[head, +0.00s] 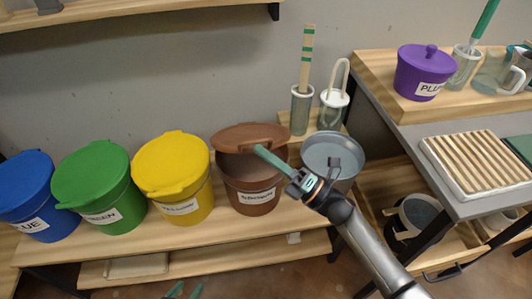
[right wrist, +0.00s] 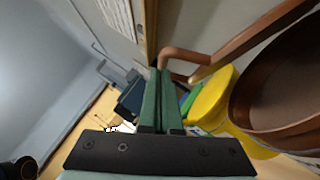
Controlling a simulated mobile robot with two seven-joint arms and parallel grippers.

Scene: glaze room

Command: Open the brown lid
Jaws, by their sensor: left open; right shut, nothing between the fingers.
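The brown lid (head: 250,136) is tilted up on the brown bucket (head: 252,202), leaving a gap at the front through which the dark inside shows. My right gripper (head: 260,152) is shut and empty. Its fingertips are at the lid's front underside, over the bucket's opening; I cannot tell whether they touch. In the right wrist view the shut green fingers (right wrist: 161,75) point toward the brown lid's tab (right wrist: 184,56), with the bucket (right wrist: 285,100) at right. My left gripper (head: 184,291) is open and empty at the bottom edge, only its fingertips showing.
Yellow (head: 172,180), green (head: 96,182) and blue (head: 27,195) lidded buckets stand left of the brown one on the wooden shelf. A grey bucket (head: 333,150) stands close at right. Behind are two tool jars (head: 301,110). A table with a ribbed board (head: 480,160) is at right.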

